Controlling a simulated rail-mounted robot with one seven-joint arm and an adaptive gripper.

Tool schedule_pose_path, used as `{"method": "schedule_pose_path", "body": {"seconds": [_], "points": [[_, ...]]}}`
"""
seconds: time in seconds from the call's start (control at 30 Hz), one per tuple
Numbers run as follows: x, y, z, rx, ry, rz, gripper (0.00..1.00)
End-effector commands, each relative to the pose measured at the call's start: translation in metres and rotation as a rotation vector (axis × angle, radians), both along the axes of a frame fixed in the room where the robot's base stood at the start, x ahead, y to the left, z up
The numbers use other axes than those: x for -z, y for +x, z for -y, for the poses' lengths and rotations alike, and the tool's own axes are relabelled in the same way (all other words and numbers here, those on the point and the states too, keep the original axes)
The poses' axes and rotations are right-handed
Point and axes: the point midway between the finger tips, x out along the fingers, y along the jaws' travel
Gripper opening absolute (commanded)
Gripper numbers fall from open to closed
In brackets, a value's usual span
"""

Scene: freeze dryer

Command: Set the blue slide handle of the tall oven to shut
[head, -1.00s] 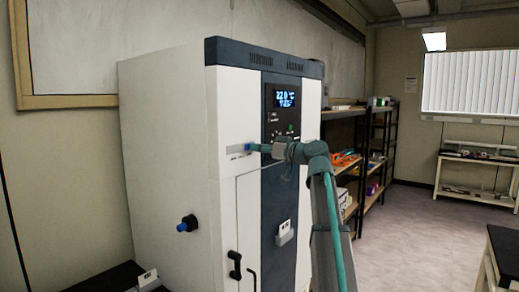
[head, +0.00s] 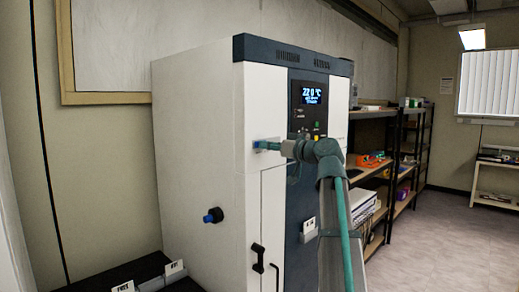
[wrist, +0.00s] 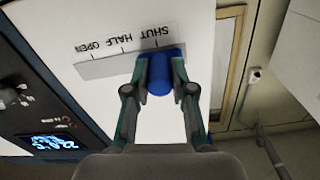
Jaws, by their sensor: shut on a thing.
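The tall oven (head: 200,150) is white with a dark top and a dark control strip. Its blue slide handle (wrist: 160,80) sits at the right end of a grey slide plate (wrist: 105,66) in the wrist view, in line with the tick by the word SHUT. The HALF and OPEN marks lie to its left there. My gripper (wrist: 160,72) is shut on the blue handle, one finger on each side. In the head view my gripper (head: 276,146) reaches the handle from the right, at the oven's upper front; the fingers partly hide the handle.
A blue-tipped knob (head: 213,215) sticks out of the oven's left side. Black door handles (head: 259,257) are below the slide. Shelves (head: 395,165) with boxes stand at the right, with open floor (head: 450,225) beyond. A lit display (head: 310,93) is on the front.

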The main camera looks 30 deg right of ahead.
Motion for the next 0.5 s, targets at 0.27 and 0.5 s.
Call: {"method": "schedule_pose_path", "body": {"seconds": [0.27,0.5], "points": [[0.0012,-0.0015,-0.0042,-0.01,0.003,-0.004,0.0],[0.001,-0.0012,-0.0036,-0.008,0.002,-0.003,0.5]]}}
